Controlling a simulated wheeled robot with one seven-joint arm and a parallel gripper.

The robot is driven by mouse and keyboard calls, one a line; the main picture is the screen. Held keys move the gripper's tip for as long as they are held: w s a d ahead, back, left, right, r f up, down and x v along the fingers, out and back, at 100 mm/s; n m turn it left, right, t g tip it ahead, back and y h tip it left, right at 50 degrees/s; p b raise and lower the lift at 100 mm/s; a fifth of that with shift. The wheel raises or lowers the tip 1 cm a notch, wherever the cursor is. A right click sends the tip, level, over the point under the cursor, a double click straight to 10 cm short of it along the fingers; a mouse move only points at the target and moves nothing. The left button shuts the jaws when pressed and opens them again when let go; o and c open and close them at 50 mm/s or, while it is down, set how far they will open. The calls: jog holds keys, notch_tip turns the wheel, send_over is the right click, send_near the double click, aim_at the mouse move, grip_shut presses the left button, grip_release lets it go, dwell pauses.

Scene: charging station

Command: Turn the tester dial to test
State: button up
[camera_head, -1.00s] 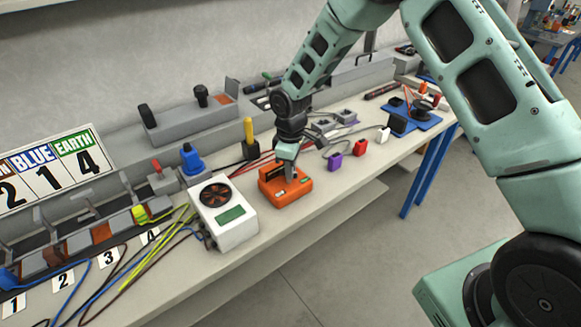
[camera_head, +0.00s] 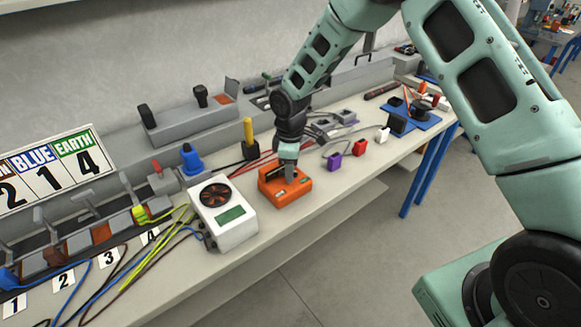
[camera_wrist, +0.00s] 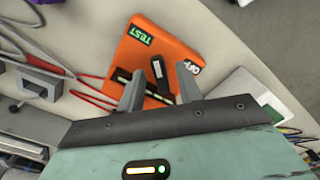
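The orange tester (camera_head: 273,197) lies on the bench beside the white fan box, and it fills the middle of the wrist view (camera_wrist: 170,45). A green TEST label (camera_wrist: 140,35) sits near one corner and a white OFF label (camera_wrist: 191,67) near another. Contact cannot be told. In the head view my gripper (camera_head: 289,172) hides part of the tester's top.
The white box with a fan (camera_head: 237,233) stands close to the left of the tester. A yellow-handled tool in a black holder (camera_head: 249,142) and red cables lie behind. Purple (camera_head: 334,162) and red (camera_head: 360,149) plugs are to the right.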

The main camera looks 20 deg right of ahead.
notch_tip(320, 180, up, 17)
jog(key=b, duration=0.2)
jog(key=shift+r, duration=0.2)
dwell(0.4)
dwell(0.3)
